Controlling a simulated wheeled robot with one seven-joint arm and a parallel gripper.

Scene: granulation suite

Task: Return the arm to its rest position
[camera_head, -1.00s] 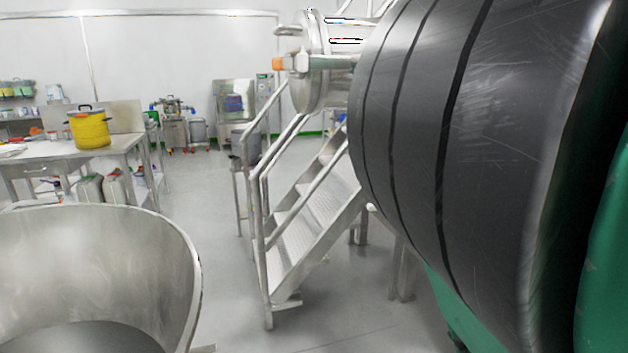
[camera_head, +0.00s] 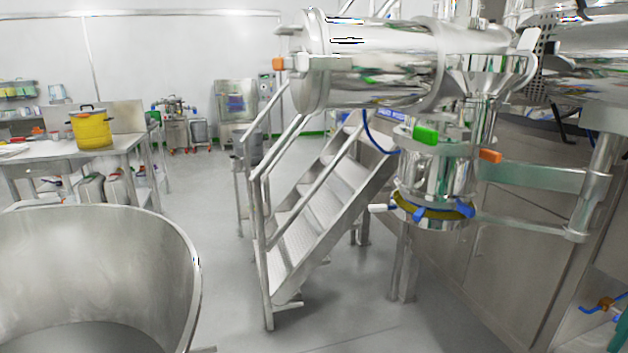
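My gripper is not in view. My arm is almost wholly out of the picture; a small green patch at the bottom right corner may be part of it, but I cannot tell. What my gripper holds, if anything, cannot be seen.
An open steel vessel (camera_head: 150,255) stands close at the lower left. Metal steps (camera_head: 310,220) rise in the middle beside the steel granulation machine (camera_head: 385,70). A yellow pot (camera_head: 91,130) stands on a table (camera_head: 128,143) at left. The grey floor (camera_head: 225,250) between vessel and steps is clear.

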